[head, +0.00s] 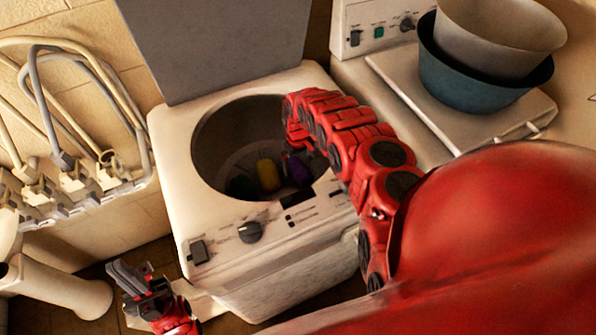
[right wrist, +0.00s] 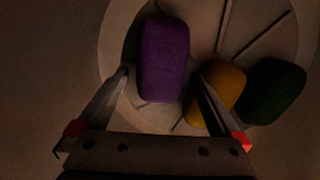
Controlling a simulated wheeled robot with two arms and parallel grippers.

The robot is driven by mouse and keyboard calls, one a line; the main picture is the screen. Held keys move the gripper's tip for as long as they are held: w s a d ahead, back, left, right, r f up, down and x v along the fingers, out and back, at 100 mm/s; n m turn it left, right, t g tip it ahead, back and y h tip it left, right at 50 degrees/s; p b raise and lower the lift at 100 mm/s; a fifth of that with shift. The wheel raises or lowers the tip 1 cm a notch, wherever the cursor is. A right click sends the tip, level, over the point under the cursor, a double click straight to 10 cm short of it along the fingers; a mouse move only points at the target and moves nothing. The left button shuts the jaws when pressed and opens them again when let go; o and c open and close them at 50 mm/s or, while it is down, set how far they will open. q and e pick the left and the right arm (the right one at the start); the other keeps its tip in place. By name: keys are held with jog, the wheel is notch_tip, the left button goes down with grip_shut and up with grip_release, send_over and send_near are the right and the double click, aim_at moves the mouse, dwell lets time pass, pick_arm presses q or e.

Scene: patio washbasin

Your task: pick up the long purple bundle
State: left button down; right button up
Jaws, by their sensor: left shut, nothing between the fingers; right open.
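The long purple bundle (right wrist: 164,58) lies at the bottom of the washer drum, upright in the right wrist view. It also shows dimly in the head view (head: 298,171), partly hidden by my right arm. My right gripper (right wrist: 165,82) is open, its fingers pointing at the bundle, one to each side of its lower end. I cannot tell how far above it they are. My left gripper (head: 128,278) is shut and empty, low in front of the washer.
A yellow bundle (right wrist: 222,90) lies right of the purple one, partly behind my right finger. A dark green bundle (right wrist: 273,92) lies beyond it. The washer's round rim (head: 196,150) surrounds my right arm. Blue and grey basins (head: 465,82) stand on the right machine.

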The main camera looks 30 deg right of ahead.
aim_at(298, 168)
jog(key=shift+s+f, duration=0.15)
jog(key=shift+f, duration=0.55)
jog(key=shift+f+b, duration=0.4)
jog(key=shift+f, duration=1.05)
jog(key=shift+s, duration=0.1)
jog(key=c, duration=1.5)
jog(key=shift+o, duration=0.2)
jog(key=shift+r, duration=0.1)
jog(key=shift+r, duration=0.15)
